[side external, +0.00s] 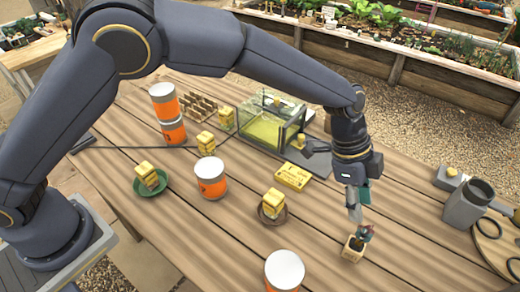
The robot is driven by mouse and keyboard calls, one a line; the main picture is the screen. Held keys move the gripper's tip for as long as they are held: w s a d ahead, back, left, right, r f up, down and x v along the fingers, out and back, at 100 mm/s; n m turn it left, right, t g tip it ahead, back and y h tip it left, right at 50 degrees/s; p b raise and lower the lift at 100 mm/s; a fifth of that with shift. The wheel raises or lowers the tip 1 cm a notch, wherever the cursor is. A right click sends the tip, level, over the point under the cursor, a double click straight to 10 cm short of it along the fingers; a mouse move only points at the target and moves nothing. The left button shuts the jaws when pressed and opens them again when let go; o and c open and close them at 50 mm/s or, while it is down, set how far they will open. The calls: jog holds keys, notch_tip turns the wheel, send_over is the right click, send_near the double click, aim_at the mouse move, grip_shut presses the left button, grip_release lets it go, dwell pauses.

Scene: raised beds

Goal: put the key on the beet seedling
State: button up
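My gripper (357,208) points down near the right front of the table, just above a small square pot (352,252). A dark reddish-green seedling (366,233), possibly the beet seedling, stands in this pot. The fingertips are very close to the plant; I cannot tell whether they touch it. A teal patch shows beside the grey fingers, and I cannot tell what it is. I cannot make out the key, nor whether the fingers are open or hold something.
A glass tank (262,133) and a flat yellow box (292,177) lie behind. Orange-white cans (211,184) and yellow blocks on a green plate (150,190) and brown saucer (271,220) stand left. A grey mug (466,207) and round board (488,250) are right.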

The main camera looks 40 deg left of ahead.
jog(key=s+a+r+n+t, duration=0.1)
jog(key=a+r+n, duration=0.3)
jog(key=a+r, duration=0.55)
jog(key=s+a+r+n+t, duration=0.2)
jog(key=a+r+n, duration=0.2)
jog(key=a+r, duration=0.55)
jog(key=s+a+f+n+t+y, duration=0.1)
jog(key=s+a+n+y, duration=0.1)
jog(key=s+a+n, duration=0.3)
jog(key=s+a+n+t+y, duration=0.1)
jog(key=s+a+n, duration=0.4)
jog(key=s+a, duration=0.7)
jog(key=shift+a+f+t+y, duration=0.35)
jog(key=shift+a+y, duration=0.45)
jog(key=shift+a, duration=1.4)
